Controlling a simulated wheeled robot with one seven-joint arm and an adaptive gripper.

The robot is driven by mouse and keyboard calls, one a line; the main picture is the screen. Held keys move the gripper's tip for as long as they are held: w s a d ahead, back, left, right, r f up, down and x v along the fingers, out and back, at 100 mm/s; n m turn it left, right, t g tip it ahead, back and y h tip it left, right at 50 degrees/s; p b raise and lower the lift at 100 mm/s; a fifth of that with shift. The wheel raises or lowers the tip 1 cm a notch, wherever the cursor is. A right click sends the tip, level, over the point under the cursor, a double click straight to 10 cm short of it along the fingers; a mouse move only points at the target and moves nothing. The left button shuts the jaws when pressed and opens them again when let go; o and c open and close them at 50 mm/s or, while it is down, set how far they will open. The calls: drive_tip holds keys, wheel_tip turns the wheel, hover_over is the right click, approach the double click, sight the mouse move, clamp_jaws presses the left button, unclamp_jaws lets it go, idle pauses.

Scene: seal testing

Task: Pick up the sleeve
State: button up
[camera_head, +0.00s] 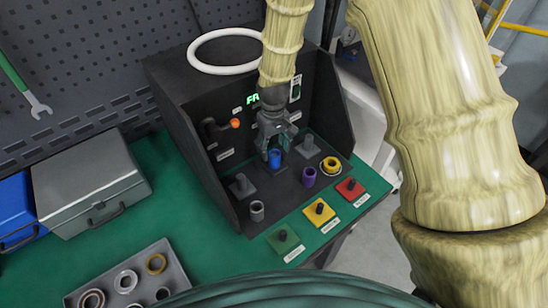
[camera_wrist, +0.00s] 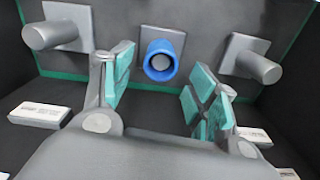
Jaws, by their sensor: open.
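A blue sleeve (camera_head: 275,158) sits around the middle grey peg of the black test station. In the wrist view the blue sleeve (camera_wrist: 160,65) shows end-on with the peg inside it, between and beyond my fingers. My gripper (camera_head: 276,146) is open, pointing down just above and around the top of the blue sleeve. In the wrist view, my gripper (camera_wrist: 158,85) has its teal-padded fingers spread and nothing between them. No contact with the sleeve shows. A purple sleeve (camera_head: 309,177) and a grey sleeve (camera_head: 257,211) stand nearer the front.
Bare grey pegs flank the blue sleeve, left (camera_head: 241,187) and right (camera_head: 307,148). A yellow ring (camera_head: 331,166) lies at right. Green (camera_head: 283,240), yellow (camera_head: 319,213) and red (camera_head: 350,190) pads line the front. Dark station walls (camera_head: 203,150) enclose the sides and back.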

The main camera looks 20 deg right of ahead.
sight(275, 156)
drive_tip(key=shift+f, duration=0.2)
drive_tip(key=shift+s+d+f+p, duration=0.15)
drive_tip(key=shift+s+f+p, duration=0.5)
drive_tip(key=shift+p, duration=0.2)
drive_tip(key=shift+w+f, duration=0.25)
drive_tip(key=shift+f, duration=0.45)
drive_tip(key=shift+w+f, duration=0.25)
drive_tip(key=shift+f, duration=0.45)
drive_tip(key=shift+s+r, duration=0.2)
drive_tip(key=shift+s, duration=0.05)
drive_tip(key=shift+w+f, duration=0.15)
drive_tip(key=shift+w, duration=0.05)
drive_tip(key=c, duration=0.5)
clamp_jaws()
